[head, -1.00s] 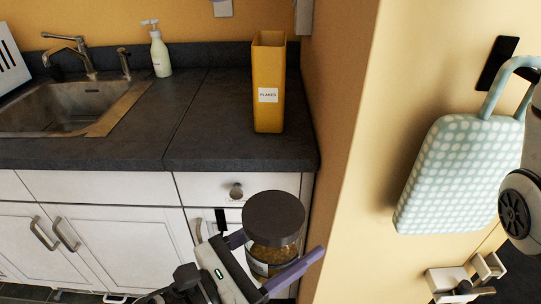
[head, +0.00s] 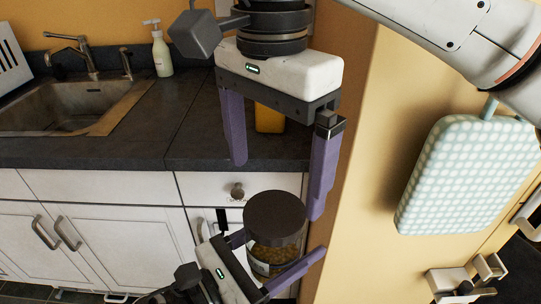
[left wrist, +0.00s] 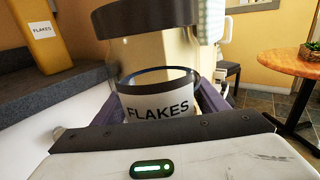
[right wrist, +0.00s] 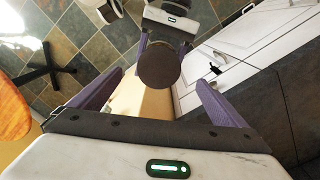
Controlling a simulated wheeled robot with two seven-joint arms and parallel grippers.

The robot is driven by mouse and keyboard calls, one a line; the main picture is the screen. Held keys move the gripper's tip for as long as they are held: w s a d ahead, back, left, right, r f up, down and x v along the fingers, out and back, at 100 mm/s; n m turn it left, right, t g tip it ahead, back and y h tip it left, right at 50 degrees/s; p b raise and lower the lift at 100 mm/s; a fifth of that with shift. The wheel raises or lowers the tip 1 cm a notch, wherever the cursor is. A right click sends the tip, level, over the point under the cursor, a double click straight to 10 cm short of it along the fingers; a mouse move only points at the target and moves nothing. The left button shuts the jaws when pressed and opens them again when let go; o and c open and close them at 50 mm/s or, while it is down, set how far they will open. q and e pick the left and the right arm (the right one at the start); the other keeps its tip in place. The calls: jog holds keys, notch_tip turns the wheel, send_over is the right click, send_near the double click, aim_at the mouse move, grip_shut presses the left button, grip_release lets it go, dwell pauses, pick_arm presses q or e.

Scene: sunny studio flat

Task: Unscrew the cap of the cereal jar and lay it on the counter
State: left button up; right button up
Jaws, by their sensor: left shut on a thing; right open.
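The cereal jar (head: 272,258) is clear, with flakes inside and a dark round cap (head: 274,218) on top. Its FLAKES label (left wrist: 158,108) faces the left wrist camera. My left gripper (head: 270,266) is shut around the jar's body and holds it upright in front of the counter drawers. My right gripper (head: 278,190) is open and empty, pointing down above the cap, with its fingers apart. In the right wrist view the cap (right wrist: 159,68) shows from above between the open fingers, some way beyond their tips. The dark counter (head: 130,150) lies behind.
A yellow FLAKES box (head: 268,119) stands on the counter, mostly hidden by my right gripper. A soap bottle (head: 161,52) and a sink (head: 60,108) are to the left. A dotted board (head: 460,180) hangs on the right wall. The counter's middle is clear.

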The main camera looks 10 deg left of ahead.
aim_at(273, 212)
notch_tip(273, 212, down, 7)
jog(key=shift+r, duration=0.15)
